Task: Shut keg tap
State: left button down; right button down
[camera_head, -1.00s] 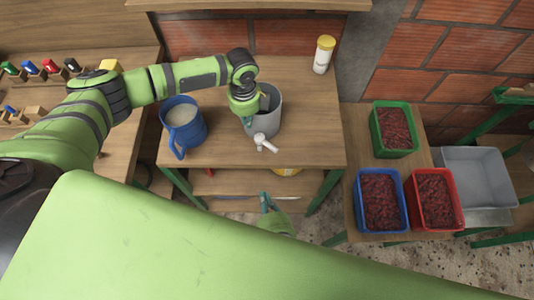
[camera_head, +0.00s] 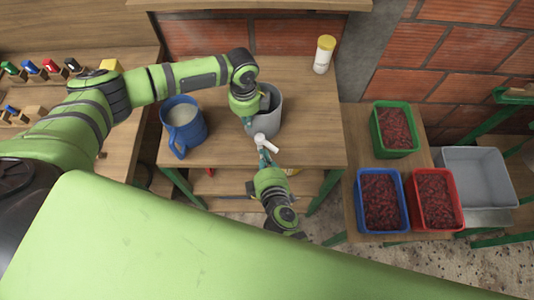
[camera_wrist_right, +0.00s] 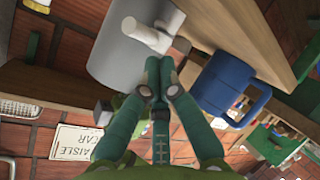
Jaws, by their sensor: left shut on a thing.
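The grey keg (camera_head: 274,122) stands near the front edge of the wooden table, with its white tap (camera_head: 266,144) pointing toward me. My left gripper (camera_head: 248,122) is shut on the keg's left side, near the rim. My right gripper (camera_head: 264,155) is at the tap from below and in front. In the right wrist view the two fingers (camera_wrist_right: 158,62) are together, with their tips right by the white tap (camera_wrist_right: 148,36) and the grey keg (camera_wrist_right: 115,50). I cannot tell whether they touch the tap. Nothing shows between the fingers.
A blue mug (camera_head: 183,125) with pale liquid stands left of the keg. A yellow-capped bottle (camera_head: 324,54) stands at the back right. Green (camera_head: 394,152), blue (camera_head: 361,215) and red (camera_head: 458,212) crates sit on the right-hand bench beside a grey bin (camera_head: 478,180).

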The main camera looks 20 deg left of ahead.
aim_at(278, 152)
jog(key=shift+w+d+f, duration=0.3)
jog(key=shift+w+f, duration=0.1)
jog(key=shift+w, duration=0.15)
jog(key=shift+w+d+n+g+y, duration=0.45)
jog(key=shift+n+y, duration=0.25)
jog(key=shift+n, duration=0.1)
dwell(0.3)
jog(key=shift+w+d, duration=0.1)
jog(key=shift+d, duration=0.05)
jog(key=shift+w+d, duration=0.55)
jog(key=shift+w, duration=0.2)
jog(key=shift+w+d, duration=0.15)
jog(key=shift+w, duration=0.3)
